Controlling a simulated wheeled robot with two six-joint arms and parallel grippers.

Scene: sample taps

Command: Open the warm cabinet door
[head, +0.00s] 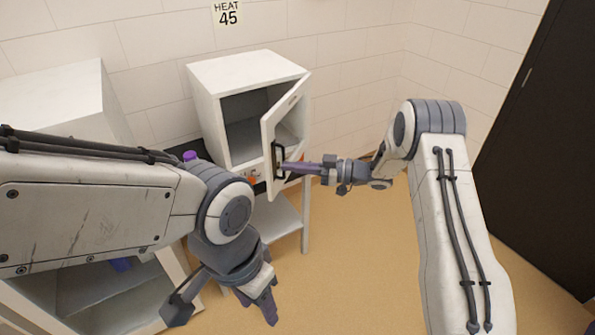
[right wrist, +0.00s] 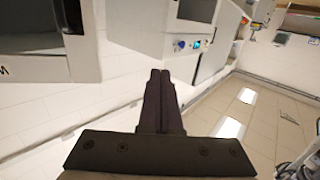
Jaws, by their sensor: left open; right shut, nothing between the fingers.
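The white warm cabinet (head: 207,90) stands on a table by the back wall, under a sign reading HEAT 45. Its door (head: 287,113) is swung partly open, hinged on the right, and the dark inside shows. A black handle (head: 279,162) is on the door's outer face. My right gripper (head: 286,166) is shut and empty, its fingertips at the handle; whether they touch it I cannot tell. Its shut fingers also show in the right wrist view (right wrist: 160,90). My left gripper (head: 222,312) is open and empty, low in front of the table.
Another white cabinet (head: 55,98) stands at the left, partly hidden by my left arm. A purple-topped item (head: 190,155) is beside the warm cabinet. The tan floor (head: 350,265) is clear between my arms. A dark door (head: 530,140) is at the right.

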